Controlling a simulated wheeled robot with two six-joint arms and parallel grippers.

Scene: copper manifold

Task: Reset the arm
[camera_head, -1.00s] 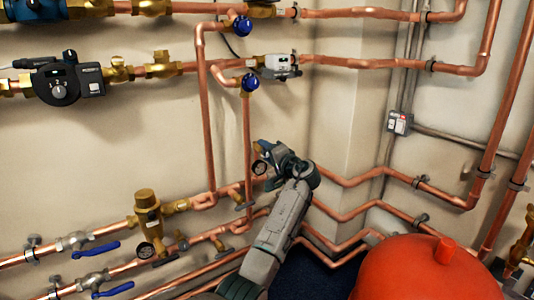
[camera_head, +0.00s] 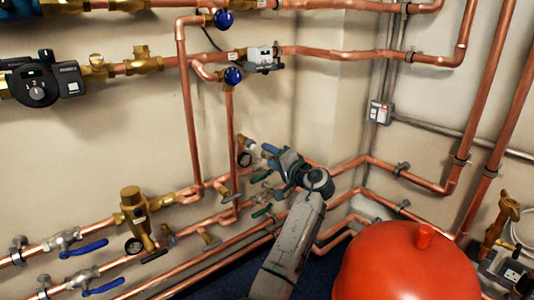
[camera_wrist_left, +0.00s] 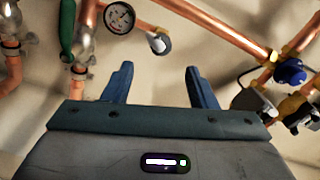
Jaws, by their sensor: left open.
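My left gripper (camera_head: 266,152) is in front of the lower pipes, to the right of a small gauge (camera_head: 245,159) and a short white-capped fitting (camera_head: 250,143). In the left wrist view its two blue fingers (camera_wrist_left: 157,82) stand wide apart with nothing between them. The gauge (camera_wrist_left: 119,18) and the capped fitting (camera_wrist_left: 159,44) show beyond the fingers there. My grey left arm rises from the bottom of the head view. My right gripper is not in view.
Copper pipes (camera_head: 189,110) run along the walls. A red tank (camera_head: 405,265) stands close on the right of my arm. Blue-handled valves (camera_head: 84,249) are at lower left, a brass valve (camera_head: 133,205) beside them. A black pump (camera_head: 36,85) is at upper left. Bare wall (camera_head: 120,130) shows between pipe runs.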

